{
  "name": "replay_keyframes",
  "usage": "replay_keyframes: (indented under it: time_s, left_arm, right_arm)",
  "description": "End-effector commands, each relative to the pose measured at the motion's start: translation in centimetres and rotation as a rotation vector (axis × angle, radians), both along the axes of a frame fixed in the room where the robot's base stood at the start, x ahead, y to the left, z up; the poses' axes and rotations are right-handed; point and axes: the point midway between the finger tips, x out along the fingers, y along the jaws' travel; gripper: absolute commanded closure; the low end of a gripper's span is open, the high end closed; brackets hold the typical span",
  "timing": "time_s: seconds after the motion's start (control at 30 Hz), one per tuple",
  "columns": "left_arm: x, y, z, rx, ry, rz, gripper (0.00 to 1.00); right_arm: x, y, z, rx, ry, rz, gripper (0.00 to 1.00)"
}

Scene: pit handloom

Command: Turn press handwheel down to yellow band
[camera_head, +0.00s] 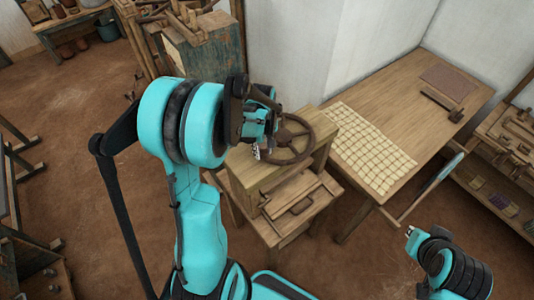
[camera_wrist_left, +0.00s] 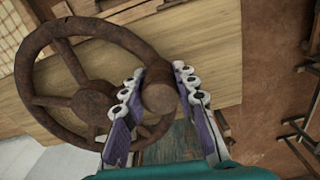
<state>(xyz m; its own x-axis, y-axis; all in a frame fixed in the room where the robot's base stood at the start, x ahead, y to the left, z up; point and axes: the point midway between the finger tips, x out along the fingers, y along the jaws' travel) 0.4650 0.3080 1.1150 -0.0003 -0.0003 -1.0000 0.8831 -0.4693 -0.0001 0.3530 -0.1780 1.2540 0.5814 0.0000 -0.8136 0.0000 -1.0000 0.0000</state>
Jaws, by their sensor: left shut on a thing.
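The brown spoked handwheel (camera_head: 296,140) sits on top of a wooden press (camera_head: 262,178). In the left wrist view the wheel (camera_wrist_left: 60,38) fills the left side, with a round knob (camera_wrist_left: 158,97) on its rim. My left gripper (camera_head: 262,146) is over the wheel's left side. In the wrist view its purple-padded fingers (camera_wrist_left: 160,110) lie on either side of the knob, shut on it. My right gripper (camera_head: 412,236) is at lower right, away from the press; its fingers are too small to read. I see no yellow band in either view.
A wooden table (camera_head: 385,95) with a gridded cream cloth (camera_head: 370,148) stands right of the press, close to the wheel. A blue-grey cabinet (camera_head: 212,62) stands behind my left arm. Bare brown floor (camera_head: 85,115) lies open to the left.

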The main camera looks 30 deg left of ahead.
Motion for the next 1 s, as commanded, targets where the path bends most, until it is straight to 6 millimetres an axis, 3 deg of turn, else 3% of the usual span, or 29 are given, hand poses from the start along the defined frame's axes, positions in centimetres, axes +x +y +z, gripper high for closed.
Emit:
replay_keyframes:
  time_s: [0.47, 1.0]
  left_arm:
    - [2.0, 4.9, -0.2, 0.001, -0.001, -0.443, 1.0]
    - [6.5, 8.6, -0.1, 0.002, 0.0, -0.956, 1.0]
  right_arm:
    - [0.0, 0.0, -2.7, 0.0, 0.0, 0.0, 1.0]
    - [0.0, 0.0, -4.7, 0.0, 0.0, 0.0, 1.0]
